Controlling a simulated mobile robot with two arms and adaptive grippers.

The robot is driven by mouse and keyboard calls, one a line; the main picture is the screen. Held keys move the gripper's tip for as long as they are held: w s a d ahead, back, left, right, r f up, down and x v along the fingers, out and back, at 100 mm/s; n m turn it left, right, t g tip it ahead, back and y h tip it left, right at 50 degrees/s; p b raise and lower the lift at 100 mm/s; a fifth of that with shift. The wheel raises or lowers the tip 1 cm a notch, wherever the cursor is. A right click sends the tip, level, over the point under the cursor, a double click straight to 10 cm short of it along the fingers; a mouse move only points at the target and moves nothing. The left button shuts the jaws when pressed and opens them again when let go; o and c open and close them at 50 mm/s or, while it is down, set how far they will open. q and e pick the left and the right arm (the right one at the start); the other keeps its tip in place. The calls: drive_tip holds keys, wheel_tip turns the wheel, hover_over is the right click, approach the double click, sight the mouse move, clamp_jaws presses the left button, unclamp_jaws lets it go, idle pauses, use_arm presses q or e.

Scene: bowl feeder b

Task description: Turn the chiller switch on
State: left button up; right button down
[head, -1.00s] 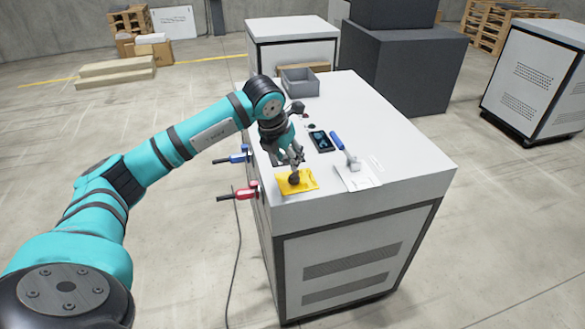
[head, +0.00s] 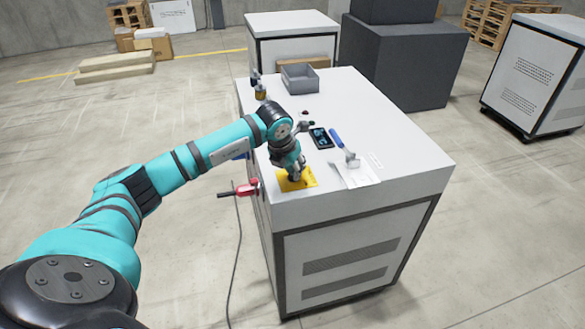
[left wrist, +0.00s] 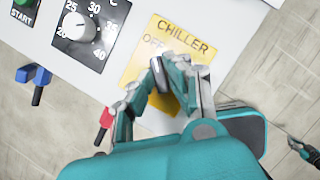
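The yellow chiller panel (head: 309,181) is on the near left corner of the white cabinet top. In the left wrist view, the panel (left wrist: 141,68) reads CHILLER, with OFF at its left; the rest of its lettering is hidden by my fingers. A grey switch handle (left wrist: 158,76) appears to stand between my fingers on the panel. My left gripper (head: 293,174) points down over the panel. In the left wrist view its fingers (left wrist: 160,85) are apart around the handle; contact is unclear.
A temperature dial (left wrist: 77,25) and green START button (left wrist: 22,3) are beside the panel. A red lever (head: 247,188) sticks out from the cabinet's left side. A black device (head: 321,138), blue-handled tool (head: 338,140) and grey bin (head: 299,78) lie on the top.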

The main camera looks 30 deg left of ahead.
use_arm(q)
clamp_jaws()
drive_tip(key=shift+a+f+m+h+b, duration=0.1)
drive_tip(key=shift+m+h+b, duration=0.2)
drive_tip(key=shift+m+b, duration=0.35)
drive_tip(key=shift+a+f+m+h+b, duration=0.1)
drive_tip(key=shift+m+h+b, duration=0.2)
drive_tip(key=shift+m+b, duration=0.35)
drive_tip(key=m+b, duration=0.1)
drive_tip(key=m, duration=0.1)
drive_tip(key=m+h+b, duration=0.1)
drive_tip(key=m, duration=0.1)
drive_tip(key=shift+w+a+r+m+g+h, duration=0.1)
drive_tip(key=shift+r+m+g+h, duration=0.05)
drive_tip(key=shift+m+g+h, duration=0.15)
drive_tip(key=m+b, duration=0.1)
drive_tip(key=m, duration=0.1)
drive_tip(key=m+g+h+b, duration=0.1)
drive_tip(key=m, duration=0.2)
drive_tip(key=shift+w+a+g+h, duration=0.1)
drive_tip(key=shift+g+h, duration=0.2)
drive_tip(key=m+g, duration=0.1)
drive_tip(key=m, duration=0.1)
drive_tip(key=m+g+b, duration=0.1)
drive_tip(key=m, duration=0.2)
drive_tip(key=shift+w+r, duration=0.1)
drive_tip(key=shift+w, duration=0.05)
drive_tip(key=shift+m, duration=0.5)
drive_tip(key=shift+h, duration=0.3)
